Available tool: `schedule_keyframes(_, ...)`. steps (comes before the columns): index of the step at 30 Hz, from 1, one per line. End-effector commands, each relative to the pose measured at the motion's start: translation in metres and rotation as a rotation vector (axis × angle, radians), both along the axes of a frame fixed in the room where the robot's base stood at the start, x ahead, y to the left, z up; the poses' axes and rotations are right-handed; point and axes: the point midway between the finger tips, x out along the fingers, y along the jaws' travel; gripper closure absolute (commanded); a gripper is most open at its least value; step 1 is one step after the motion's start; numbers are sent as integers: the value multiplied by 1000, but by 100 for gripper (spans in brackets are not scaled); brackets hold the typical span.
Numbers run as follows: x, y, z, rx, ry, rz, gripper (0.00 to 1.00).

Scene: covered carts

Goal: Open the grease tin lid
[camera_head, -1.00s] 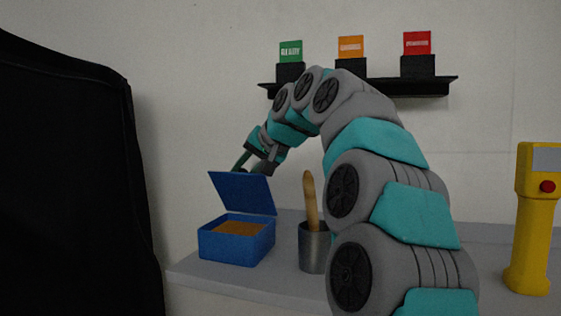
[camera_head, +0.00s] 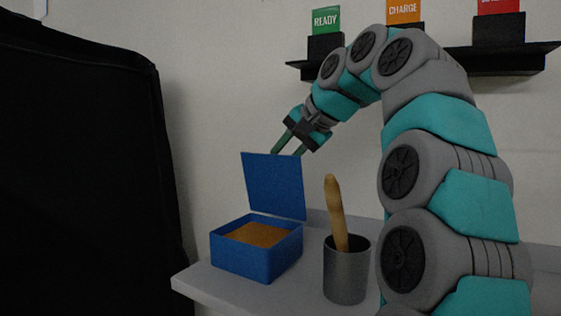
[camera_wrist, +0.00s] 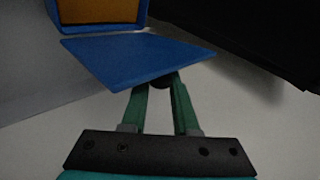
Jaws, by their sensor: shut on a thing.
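The blue grease tin (camera_head: 256,262) stands on the shelf with orange-brown grease (camera_head: 258,234) showing inside. Its blue lid (camera_head: 274,186) stands up steeply from the back edge. My gripper (camera_head: 288,150) is at the lid's top edge, behind it. The tin (camera_wrist: 100,28) shows beyond the lid.
A metal cup (camera_head: 346,272) with a wooden-handled tool (camera_head: 336,210) stands right of the tin. A black covered cart (camera_head: 80,190) fills the left. A black wall rack (camera_head: 500,60) holds coloured cards above. The shelf front (camera_head: 215,288) is bare.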

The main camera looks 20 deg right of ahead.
Motion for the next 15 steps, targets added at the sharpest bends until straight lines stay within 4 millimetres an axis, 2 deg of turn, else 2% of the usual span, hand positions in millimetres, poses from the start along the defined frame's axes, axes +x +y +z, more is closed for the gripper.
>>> schedule_keyframes(5, 0, 0, -2, -1, 5, 2, 100)
schedule_keyframes(6, 0, 0, -2, -1, 5, 2, 71)
schedule_keyframes(14, 0, 0, -1, -1, 3, 2, 42)
schedule_keyframes(15, 0, 0, -1, -1, 2, 2, 42)
